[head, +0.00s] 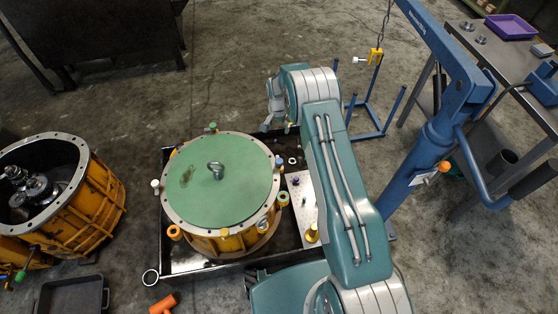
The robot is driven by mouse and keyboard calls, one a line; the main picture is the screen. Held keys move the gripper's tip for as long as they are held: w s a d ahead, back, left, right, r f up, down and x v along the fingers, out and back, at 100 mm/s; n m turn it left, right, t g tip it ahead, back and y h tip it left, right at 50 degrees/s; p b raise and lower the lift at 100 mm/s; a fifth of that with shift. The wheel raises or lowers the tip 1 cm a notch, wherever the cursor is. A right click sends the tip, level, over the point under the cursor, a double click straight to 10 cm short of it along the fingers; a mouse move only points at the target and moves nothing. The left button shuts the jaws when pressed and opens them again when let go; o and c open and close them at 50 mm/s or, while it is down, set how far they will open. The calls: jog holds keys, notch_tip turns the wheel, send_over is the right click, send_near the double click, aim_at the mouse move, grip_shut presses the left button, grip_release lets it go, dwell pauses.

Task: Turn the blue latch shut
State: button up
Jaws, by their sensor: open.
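A round housing with a green lid (235,190) and a pale bolted rim stands in a black tray (192,262). Several small coloured-tipped latches sit around its rim. A small blue-topped piece (279,163), which looks like the blue latch, is at the rim's right side; it is too small to tell its turn. My gripper (277,125) is open and empty, pointing down above and behind that piece, apart from it in the picture. My arm hides part of the area to the right.
A lifting eye (215,170) stands up from the lid. A light plate (301,200) with small parts lies right of the housing. A blue hoist (430,140) stands further right, and an open orange housing (95,210) at left.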

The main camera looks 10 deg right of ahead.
jog(key=m, duration=0.1)
send_near(279, 160)
jog(key=shift+g, duration=0.3)
notch_tip(279, 160, down, 10)
jog(key=shift+w+r, duration=0.1)
jog(key=shift+w, duration=0.05)
grip_shut()
